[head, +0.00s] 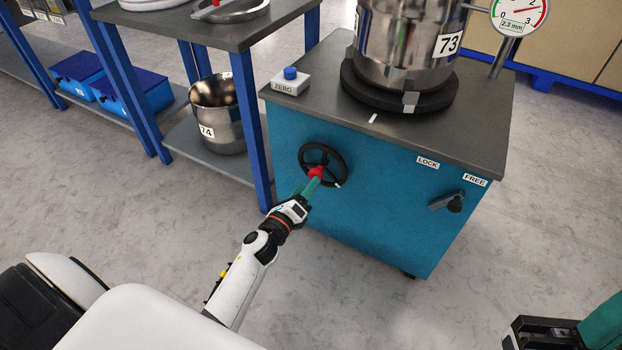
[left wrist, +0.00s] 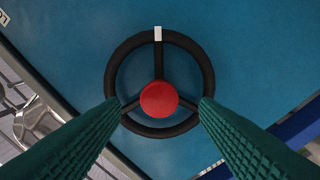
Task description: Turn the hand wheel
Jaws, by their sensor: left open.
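The black hand wheel (head: 345,163) is on the front of a blue cabinet. It has three spokes, a red hub (left wrist: 158,98) and a white mark (left wrist: 158,33) on its rim. The mark is at the top in the left wrist view and at the lower right in the head view. My left gripper (head: 314,183) is open in front of the wheel. In the left wrist view its green fingertips are at the lower left and right of the rim; I cannot tell whether they touch it. Part of my right gripper (head: 545,333) shows at the bottom right.
The blue cabinet (head: 390,205) has a lever (head: 447,202) below LOCK and FREE labels. On its top are a metal pot (head: 400,45), a ZERO button box (head: 290,82) and a dial gauge (head: 519,14). A blue-legged shelf table (head: 255,130) stands close on the left. Grey floor in front is clear.

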